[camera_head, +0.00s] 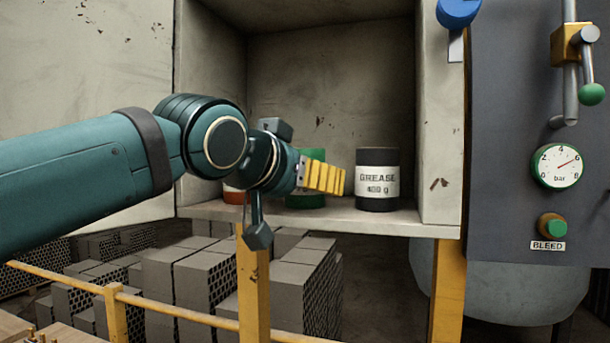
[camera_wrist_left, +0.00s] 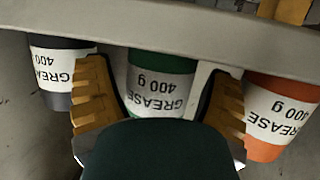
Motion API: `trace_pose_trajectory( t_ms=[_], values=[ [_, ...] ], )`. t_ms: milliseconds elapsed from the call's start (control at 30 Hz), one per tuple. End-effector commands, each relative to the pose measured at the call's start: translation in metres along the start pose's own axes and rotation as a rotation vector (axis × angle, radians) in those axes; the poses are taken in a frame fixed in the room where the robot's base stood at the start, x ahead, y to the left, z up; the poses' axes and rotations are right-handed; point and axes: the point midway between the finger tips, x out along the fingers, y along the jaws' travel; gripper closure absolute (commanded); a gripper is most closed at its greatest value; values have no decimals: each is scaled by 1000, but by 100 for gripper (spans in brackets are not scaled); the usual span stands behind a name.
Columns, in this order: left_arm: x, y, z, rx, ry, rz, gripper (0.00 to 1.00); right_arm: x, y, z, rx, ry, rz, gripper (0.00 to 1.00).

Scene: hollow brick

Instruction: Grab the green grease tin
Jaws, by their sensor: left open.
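The green grease tin (camera_head: 313,199) stands on the cabinet shelf, mostly hidden behind my left gripper in the head view. In the left wrist view the green tin (camera_wrist_left: 163,68) shows between the two yellow fingers, its label upside down. My left gripper (camera_head: 325,179) is open in front of it at the shelf opening; the fingers (camera_wrist_left: 160,105) lie to either side of the tin in the picture, and I cannot tell whether they touch it. My right gripper is not in view.
A black grease tin (camera_head: 377,193) stands right of the green one, and an orange tin (camera_head: 233,196) stands left, partly hidden. The shelf edge (camera_head: 400,222) and right cabinet wall (camera_head: 440,150) bound the space. A yellow post (camera_head: 253,292) stands below.

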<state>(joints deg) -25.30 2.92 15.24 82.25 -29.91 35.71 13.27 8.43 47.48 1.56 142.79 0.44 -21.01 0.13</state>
Motion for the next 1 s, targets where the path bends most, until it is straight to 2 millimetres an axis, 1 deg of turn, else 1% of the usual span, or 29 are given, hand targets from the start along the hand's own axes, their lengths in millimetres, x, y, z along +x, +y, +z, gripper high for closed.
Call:
trace_pose_trajectory(
  t_ms=[100,333,367,400,467,500,533,867,1000],
  values=[
    [8,0,0,1,0,0,18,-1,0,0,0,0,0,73],
    [8,0,0,1,1,0,18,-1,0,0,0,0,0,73],
    [8,0,0,1,1,0,25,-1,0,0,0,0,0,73],
    [8,0,0,1,1,0,39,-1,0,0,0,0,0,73],
    [8,0,0,1,1,0,60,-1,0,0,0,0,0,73],
    [8,0,0,1,1,0,75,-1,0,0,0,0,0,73],
    [8,0,0,1,0,0,81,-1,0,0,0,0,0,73],
    [7,0,-2,1,4,0,82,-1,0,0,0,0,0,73],
    [5,0,-10,0,6,1,82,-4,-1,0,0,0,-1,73]
  ],
)
